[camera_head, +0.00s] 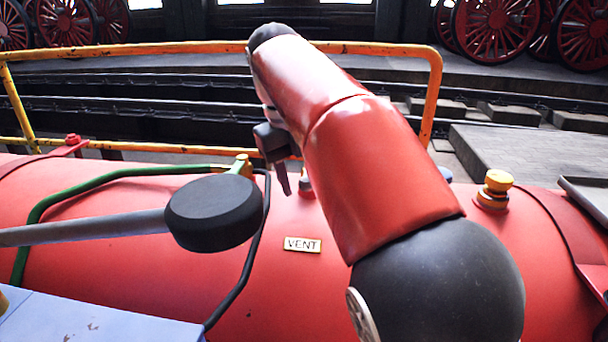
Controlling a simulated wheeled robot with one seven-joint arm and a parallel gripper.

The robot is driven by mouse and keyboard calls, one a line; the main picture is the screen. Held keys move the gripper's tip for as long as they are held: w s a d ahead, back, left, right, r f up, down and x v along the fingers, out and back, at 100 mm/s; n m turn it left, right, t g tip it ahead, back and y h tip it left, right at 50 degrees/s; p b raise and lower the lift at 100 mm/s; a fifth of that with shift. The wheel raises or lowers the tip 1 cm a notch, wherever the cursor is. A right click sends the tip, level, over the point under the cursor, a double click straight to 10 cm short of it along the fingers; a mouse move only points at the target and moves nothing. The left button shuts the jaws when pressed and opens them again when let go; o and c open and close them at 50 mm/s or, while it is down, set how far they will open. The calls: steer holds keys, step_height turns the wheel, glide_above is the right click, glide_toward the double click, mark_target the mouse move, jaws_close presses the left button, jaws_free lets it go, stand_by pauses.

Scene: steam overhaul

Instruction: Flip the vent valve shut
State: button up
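The white VENT label (302,245) is on the near side of the large red boiler (150,265). Just above it, a small grey and red fitting (306,182) shows partly from behind my arm. It may be the vent valve, but its lever and position cannot be made out. My gripper (283,180) is left of that fitting, above the boiler top, with a dark finger pointing down. Only one finger shows clearly, so its opening cannot be judged, and I cannot tell whether it touches anything. My red arm covers much of the middle.
A black round head on a grey rod (213,212) juts in from the left. A green pipe (90,185), a black hose (246,265) and a yellow-capped fitting (496,188) are on the boiler. An orange-yellow railing (180,48) stands behind. A blue surface (95,320) fills the lower left.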

steer(key=shift+d, duration=0.1)
steer(key=shift+r, duration=0.2)
step_height(320, 180, up, 7)
steer(key=a+p, duration=0.1)
steer(key=p, duration=0.2)
steer(key=shift+s+a, duration=0.2)
steer(key=shift+s, duration=0.15)
steer(key=shift+r, duration=0.1)
steer(key=s+d+f+n+t+y+p, duration=0.1)
steer(key=s+d+f+n, duration=0.15)
steer(key=d+n, duration=0.5)
steer(key=s+d+f+n+y+p, duration=0.1)
steer(key=s+d+n+y, duration=0.15)
steer(key=d+n, duration=0.5)
steer(key=s+d+f+n+t+h, duration=0.1)
steer(key=s+d+f+n, duration=0.2)
steer(key=s+f+n, duration=0.3)
steer(key=s+d+f+n+t+p, duration=0.1)
steer(key=s+d+f+n+t, duration=0.1)
steer(key=s+d+f+n, duration=0.2)
steer(key=s+f+n, duration=0.3)
steer(key=s+n, duration=0.1)
steer(key=shift+s+d+f+n+h, duration=0.15)
steer(key=shift+n+h, duration=0.2)
steer(key=shift+n, duration=0.05)
